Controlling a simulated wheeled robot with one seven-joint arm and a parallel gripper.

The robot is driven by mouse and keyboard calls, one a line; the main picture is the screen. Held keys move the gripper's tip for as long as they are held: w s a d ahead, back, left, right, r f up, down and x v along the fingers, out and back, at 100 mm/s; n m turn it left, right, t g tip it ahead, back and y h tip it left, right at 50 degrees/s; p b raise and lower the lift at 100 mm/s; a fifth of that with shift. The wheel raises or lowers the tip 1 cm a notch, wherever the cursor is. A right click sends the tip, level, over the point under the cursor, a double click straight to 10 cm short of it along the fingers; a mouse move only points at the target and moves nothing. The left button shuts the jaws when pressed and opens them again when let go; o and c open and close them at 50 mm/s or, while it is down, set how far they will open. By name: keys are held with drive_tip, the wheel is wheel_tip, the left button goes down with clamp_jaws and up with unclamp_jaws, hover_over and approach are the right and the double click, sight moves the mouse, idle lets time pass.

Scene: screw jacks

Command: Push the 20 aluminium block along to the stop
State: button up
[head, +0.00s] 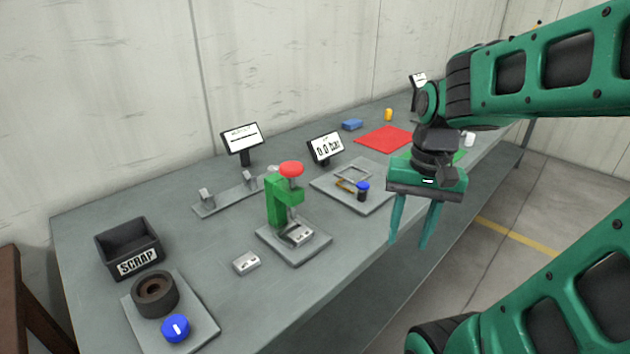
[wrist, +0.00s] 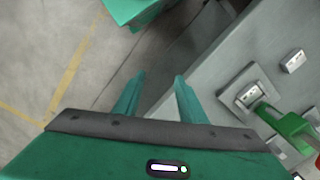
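One small aluminium block (head: 246,263) lies on the table in front of the green press; it also shows in the wrist view (wrist: 292,61). A second metal block (head: 297,234) sits on the base of the green press (head: 279,205), under its red knob. Their markings are too small to read, so I cannot tell which is the 20 block. No part is clearly labelled as the stop; a grey strip (head: 228,196) with small upright pieces lies behind the press. My gripper (head: 408,246) is open and empty, fingers pointing down, right of both blocks and apart from them.
A black SCRAP bin (head: 128,259) and a plate with a dark ring (head: 155,293) and blue knob (head: 175,328) are at the left. A plate with a frame and blue-capped piece (head: 362,190), a display (head: 325,147) and a red mat (head: 384,138) lie farther right.

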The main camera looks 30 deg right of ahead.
sight(303, 231)
drive_tip(key=w+a+r+m+y, duration=0.1)
drive_tip(key=w+a+m, duration=0.1)
drive_tip(key=w, duration=0.4)
drive_tip(key=w+a+r+m+g+y, duration=0.1)
drive_tip(key=w+a+m, duration=0.1)
drive_tip(key=w+a, duration=0.2)
drive_tip(key=w+a+r+m+y, duration=0.1)
drive_tip(key=w+a, duration=0.3)
drive_tip(key=w, duration=0.5)
drive_tip(key=shift+r+m+y, duration=0.35)
drive_tip(key=shift+m+y, duration=0.05)
drive_tip(key=shift+m, duration=0.2)
drive_tip(key=shift+w+a, duration=0.1)
drive_tip(key=x, duration=1)
drive_tip(key=shift+s+f, duration=0.25)
drive_tip(key=shift+f, duration=0.15)
drive_tip(key=c, duration=0.9)
